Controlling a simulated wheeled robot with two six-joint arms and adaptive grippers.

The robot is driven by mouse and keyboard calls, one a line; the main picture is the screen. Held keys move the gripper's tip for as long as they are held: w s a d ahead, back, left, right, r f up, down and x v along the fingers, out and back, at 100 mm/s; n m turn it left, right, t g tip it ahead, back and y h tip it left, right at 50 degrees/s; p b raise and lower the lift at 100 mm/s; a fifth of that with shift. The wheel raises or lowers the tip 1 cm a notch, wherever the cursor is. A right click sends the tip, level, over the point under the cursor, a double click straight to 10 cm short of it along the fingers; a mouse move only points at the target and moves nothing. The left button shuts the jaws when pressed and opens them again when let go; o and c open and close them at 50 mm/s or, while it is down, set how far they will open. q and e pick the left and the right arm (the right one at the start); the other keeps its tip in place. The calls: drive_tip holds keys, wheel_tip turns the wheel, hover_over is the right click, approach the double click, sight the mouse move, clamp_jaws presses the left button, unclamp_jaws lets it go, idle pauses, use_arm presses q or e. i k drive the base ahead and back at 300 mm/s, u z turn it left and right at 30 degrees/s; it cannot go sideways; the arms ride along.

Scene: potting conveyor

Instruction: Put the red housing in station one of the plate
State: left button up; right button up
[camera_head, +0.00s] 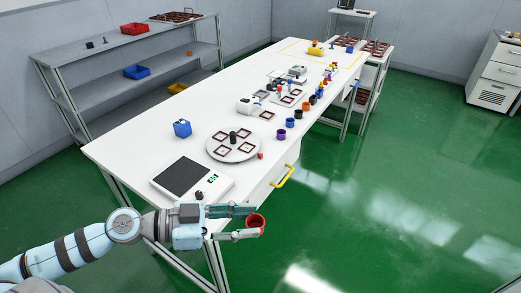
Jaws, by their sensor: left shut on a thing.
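My left gripper (256,221) is shut on a red housing (256,220), a short cup with its open side facing up. It holds the housing in front of the white table's near edge, above the green floor. The plate (213,151) is a round grey disc on the table, with several square brown-framed stations around a dark centre knob (233,136). It lies farther back than my left gripper. I cannot read which station is number one. My right gripper is not in view.
Several coloured cups, including a purple one (281,134), line the table's right edge. A yellow handle (283,176) juts out below.

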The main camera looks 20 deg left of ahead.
sight(246, 148)
drive_tip(key=z, duration=0.8)
drive_tip(key=i, duration=2.95)
drive_tip(key=u, duration=2.85)
